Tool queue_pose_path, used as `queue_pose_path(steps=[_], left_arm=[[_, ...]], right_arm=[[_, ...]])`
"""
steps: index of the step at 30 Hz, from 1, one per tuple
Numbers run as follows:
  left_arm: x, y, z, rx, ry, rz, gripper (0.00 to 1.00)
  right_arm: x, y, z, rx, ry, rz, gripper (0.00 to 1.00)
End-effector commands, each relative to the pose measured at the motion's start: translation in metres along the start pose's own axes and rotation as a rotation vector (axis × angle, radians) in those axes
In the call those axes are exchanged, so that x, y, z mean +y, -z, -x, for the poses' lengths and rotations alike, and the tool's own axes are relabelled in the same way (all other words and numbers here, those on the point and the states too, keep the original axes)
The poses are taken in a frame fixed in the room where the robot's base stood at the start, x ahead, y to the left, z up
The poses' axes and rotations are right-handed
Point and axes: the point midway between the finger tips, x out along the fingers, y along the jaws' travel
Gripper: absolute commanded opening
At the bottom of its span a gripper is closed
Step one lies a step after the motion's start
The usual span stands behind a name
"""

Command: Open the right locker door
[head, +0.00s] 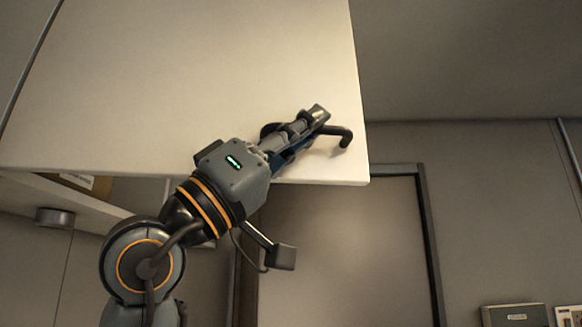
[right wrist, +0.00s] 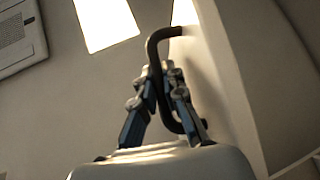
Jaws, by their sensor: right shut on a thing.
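The pale locker door (head: 200,80) fills the upper left of the head view. It stands swung out from the locker, with part of the locker's underside and inside (head: 60,200) showing below it. Its dark bent handle (head: 344,136) is near the door's lower right corner. My right gripper (head: 312,118) is shut on the handle. In the right wrist view, the gripper fingers (right wrist: 158,88) close around the dark handle bar (right wrist: 153,45), and the door (right wrist: 228,80) is on the right. My left gripper is not in view.
A labelled item (head: 78,180) shows in the locker opening below the door. A grey room door (head: 340,250) is in the back wall. A dark box (head: 514,315) stands at the lower right. The space right of the locker door is clear.

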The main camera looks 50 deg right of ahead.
Motion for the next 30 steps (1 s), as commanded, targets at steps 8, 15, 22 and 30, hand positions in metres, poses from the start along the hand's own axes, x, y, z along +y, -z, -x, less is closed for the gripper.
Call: queue_pose_path(steps=[8, 15, 22, 30], left_arm=[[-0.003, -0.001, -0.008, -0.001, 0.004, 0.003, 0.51], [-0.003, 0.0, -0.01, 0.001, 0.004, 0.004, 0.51], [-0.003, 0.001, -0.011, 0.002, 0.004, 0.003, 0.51], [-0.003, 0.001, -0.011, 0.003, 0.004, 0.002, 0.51]], right_arm=[[0.067, -0.003, 0.019, -0.043, -0.118, 0.118, 0.0], [0.094, 0.0, 0.029, -0.058, -0.171, 0.172, 0.0], [0.102, 0.001, 0.032, -0.062, -0.185, 0.187, 0.0], [0.102, 0.001, 0.032, -0.062, -0.186, 0.187, 0.0]])
